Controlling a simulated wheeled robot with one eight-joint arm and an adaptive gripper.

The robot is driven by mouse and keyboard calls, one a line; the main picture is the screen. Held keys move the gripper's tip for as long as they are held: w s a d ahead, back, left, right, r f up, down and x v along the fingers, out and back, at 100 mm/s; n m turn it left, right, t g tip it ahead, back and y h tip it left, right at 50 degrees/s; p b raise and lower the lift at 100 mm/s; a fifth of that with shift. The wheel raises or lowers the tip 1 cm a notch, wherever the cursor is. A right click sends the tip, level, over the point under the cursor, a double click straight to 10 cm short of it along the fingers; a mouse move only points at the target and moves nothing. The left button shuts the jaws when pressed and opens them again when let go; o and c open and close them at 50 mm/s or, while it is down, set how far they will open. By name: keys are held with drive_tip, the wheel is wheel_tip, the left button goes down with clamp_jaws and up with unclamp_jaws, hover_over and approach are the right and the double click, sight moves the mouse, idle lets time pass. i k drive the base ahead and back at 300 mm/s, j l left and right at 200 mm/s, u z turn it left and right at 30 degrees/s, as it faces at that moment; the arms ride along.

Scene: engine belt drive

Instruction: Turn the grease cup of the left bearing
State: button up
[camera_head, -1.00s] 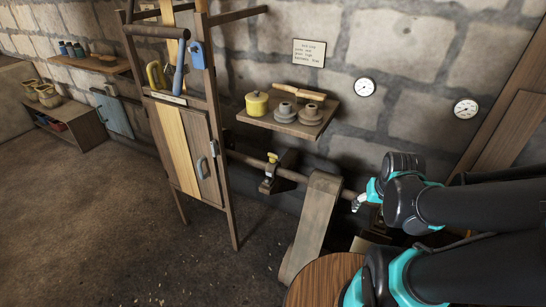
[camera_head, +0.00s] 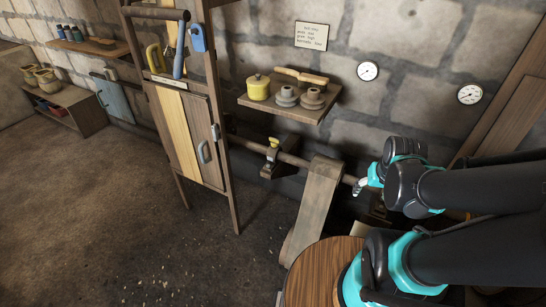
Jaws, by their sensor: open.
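The left bearing (camera_head: 268,171) is a dark block around the horizontal shaft (camera_head: 292,159), between the wooden frame and the belt. Its grease cup (camera_head: 273,143) is a small yellow knob on top. My gripper (camera_head: 358,188) is at the right end of the visible shaft, right of the belt and well apart from the grease cup. Its pale fingertip shows; the rest of the gripper is partly hidden by my arm. It is open, and I see nothing held in it.
The wide belt (camera_head: 314,212) slants down between my gripper and the bearing. A wall shelf (camera_head: 262,105) with a yellow pot (camera_head: 257,87) and grey stepped pieces hangs above the shaft. A wooden frame with a cabinet (camera_head: 187,132) stands left. A round wooden top (camera_head: 312,274) is in front.

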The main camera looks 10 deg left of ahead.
sight(274, 142)
drive_tip(key=k+j+z, duration=0.15)
drive_tip(key=j, duration=0.35)
drive_tip(key=k+j+z, duration=0.2)
drive_tip(key=k+j, duration=0.15)
drive_tip(key=k+j+z, duration=0.15)
drive_tip(key=k+j, duration=0.15)
drive_tip(key=j, duration=0.2)
